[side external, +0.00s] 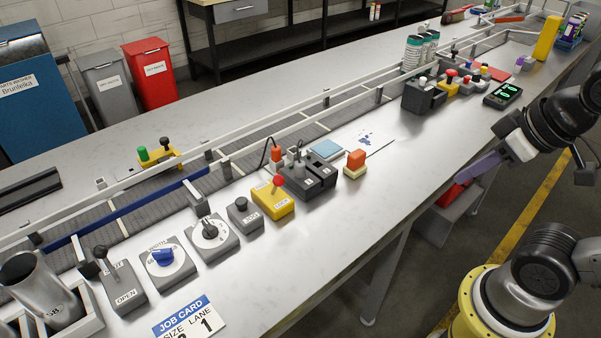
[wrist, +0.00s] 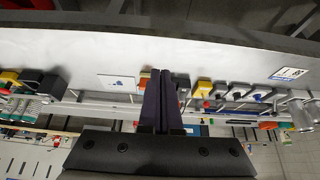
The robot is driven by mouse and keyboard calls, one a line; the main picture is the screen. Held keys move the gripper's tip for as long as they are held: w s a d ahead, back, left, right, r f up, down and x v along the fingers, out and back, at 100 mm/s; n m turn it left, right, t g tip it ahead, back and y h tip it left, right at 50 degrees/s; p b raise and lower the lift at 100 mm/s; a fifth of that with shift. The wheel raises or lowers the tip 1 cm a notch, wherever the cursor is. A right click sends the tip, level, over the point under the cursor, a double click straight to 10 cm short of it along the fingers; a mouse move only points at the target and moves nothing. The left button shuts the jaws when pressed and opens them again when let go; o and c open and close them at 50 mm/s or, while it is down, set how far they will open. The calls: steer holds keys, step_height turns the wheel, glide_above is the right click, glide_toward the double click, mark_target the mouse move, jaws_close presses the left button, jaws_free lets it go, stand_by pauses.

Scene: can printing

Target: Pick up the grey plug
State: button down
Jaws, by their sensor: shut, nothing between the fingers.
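A dark two-part socket block (side external: 309,180) stands on the bench near the middle of the side view. A small grey upright piece (side external: 298,156), which looks like the grey plug, stands at its back. An orange plug-like piece (side external: 276,158) with a black cable is just left of it. My gripper (side external: 460,179) has long purple fingers, shut and empty, at the bench's right edge, well apart from the block. In the wrist view the fingers (wrist: 162,73) lie together and partly hide the block; I cannot make out the grey plug there.
A yellow box with a red button (side external: 273,200) and grey knob boxes (side external: 213,240) stand left of the block. An orange block on a yellow base (side external: 356,161) is on its right. The conveyor (side external: 270,138) runs behind. The bench front is mostly clear.

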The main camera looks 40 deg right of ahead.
stand_by(0.4)
steer(key=c, duration=0.6)
jaws_free()
steer(key=shift+o, duration=0.2)
